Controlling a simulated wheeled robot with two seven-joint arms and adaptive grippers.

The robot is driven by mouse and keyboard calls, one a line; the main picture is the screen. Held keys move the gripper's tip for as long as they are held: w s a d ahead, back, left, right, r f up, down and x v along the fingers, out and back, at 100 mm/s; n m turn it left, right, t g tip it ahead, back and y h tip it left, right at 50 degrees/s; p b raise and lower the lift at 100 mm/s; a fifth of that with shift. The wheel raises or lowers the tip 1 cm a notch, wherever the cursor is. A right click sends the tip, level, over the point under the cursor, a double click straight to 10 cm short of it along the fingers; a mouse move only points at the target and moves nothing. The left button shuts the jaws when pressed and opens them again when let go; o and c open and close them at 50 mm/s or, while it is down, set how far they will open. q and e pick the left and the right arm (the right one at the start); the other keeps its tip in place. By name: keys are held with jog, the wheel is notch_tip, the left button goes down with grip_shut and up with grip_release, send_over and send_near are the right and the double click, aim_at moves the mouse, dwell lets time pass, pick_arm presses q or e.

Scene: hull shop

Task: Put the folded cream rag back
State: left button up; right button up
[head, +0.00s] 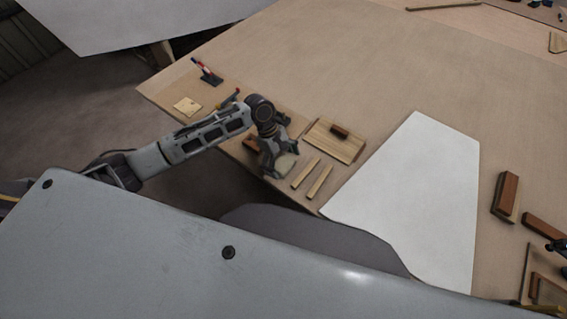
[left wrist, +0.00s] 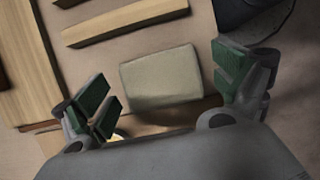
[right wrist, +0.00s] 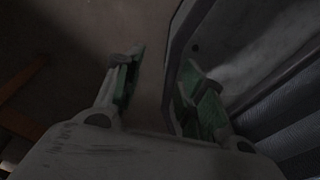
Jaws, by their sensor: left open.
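The folded cream rag (left wrist: 162,78) lies flat on the table near its front edge, between the two fingers of my left gripper in the left wrist view. In the head view part of the rag (head: 286,163) shows just under the gripper. My left gripper (head: 279,165) is open above it, with its green-padded fingers (left wrist: 165,92) apart on either side, and it holds nothing. My right gripper (right wrist: 163,85) shows in the dark right wrist view with its fingers apart and nothing between them.
Two wooden strips (head: 307,178) and a board with a dark block (head: 340,147) lie right of the gripper. A white panel (head: 420,190) covers the middle. A pale square (head: 187,105) and a red-and-dark tool (head: 207,72) lie left. Brown blocks (head: 507,196) lie far right.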

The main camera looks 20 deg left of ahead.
pick_arm(q)
jog(key=v, duration=1.1)
jog(key=shift+r+p, duration=0.25)
jog(key=shift+p, duration=0.15)
pick_arm(e)
jog(key=shift+w+a+r, duration=0.25)
jog(key=shift+w+r, duration=0.1)
jog(key=shift+r, duration=0.05)
pick_arm(q)
jog(key=shift+a, duration=0.1)
pick_arm(e)
jog(key=shift+s, duration=0.4)
